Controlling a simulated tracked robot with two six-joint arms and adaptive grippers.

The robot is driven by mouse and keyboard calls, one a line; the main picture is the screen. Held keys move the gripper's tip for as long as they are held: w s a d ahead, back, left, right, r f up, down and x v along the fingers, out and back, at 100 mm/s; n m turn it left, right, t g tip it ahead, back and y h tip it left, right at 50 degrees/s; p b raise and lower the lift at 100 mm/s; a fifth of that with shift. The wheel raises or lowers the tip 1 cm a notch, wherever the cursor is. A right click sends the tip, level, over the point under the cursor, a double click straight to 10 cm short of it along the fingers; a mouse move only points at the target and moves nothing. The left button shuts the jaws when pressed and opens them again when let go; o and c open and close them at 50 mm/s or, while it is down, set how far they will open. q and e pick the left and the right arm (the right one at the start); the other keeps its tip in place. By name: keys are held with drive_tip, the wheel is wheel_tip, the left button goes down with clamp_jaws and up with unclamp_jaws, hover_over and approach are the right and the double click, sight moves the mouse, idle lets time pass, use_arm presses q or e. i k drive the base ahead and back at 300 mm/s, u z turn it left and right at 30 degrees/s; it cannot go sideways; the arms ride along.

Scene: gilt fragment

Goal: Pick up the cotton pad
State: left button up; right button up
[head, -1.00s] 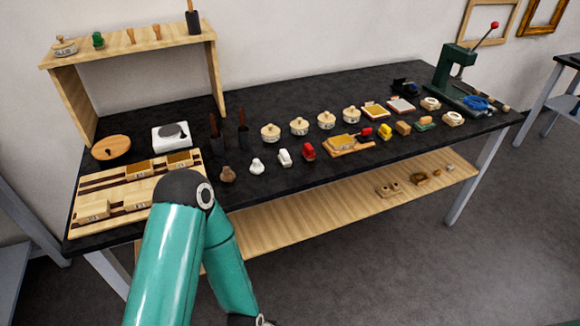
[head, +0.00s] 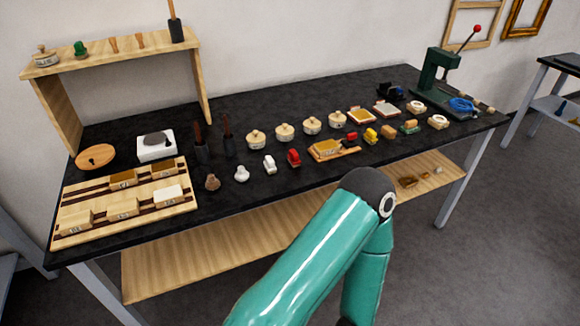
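I cannot surely tell which item is the cotton pad. A small white rounded lump (head: 241,174) on the black bench top, near the front edge, may be it. A grey-brown lump (head: 212,182) sits to its left and a white block (head: 269,165) to its right. One teal arm of mine rises from the bottom, bends at a dark elbow and runs back down out of the picture. Neither gripper is in view.
A wooden rack (head: 70,222) with small boxes lies at the bench's left end, below a wooden shelf stand (head: 110,52). Several lidded pots stand mid-bench, with a green press (head: 433,70) at the right. A lower wooden shelf (head: 200,250) runs under the bench.

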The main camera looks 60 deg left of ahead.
sight(242, 175)
drive_tip(key=k, duration=1.05)
drive_tip(key=u, duration=1)
drive_tip(key=k, duration=0.2)
drive_tip(key=u, duration=0.3)
drive_tip(key=i, duration=0.8)
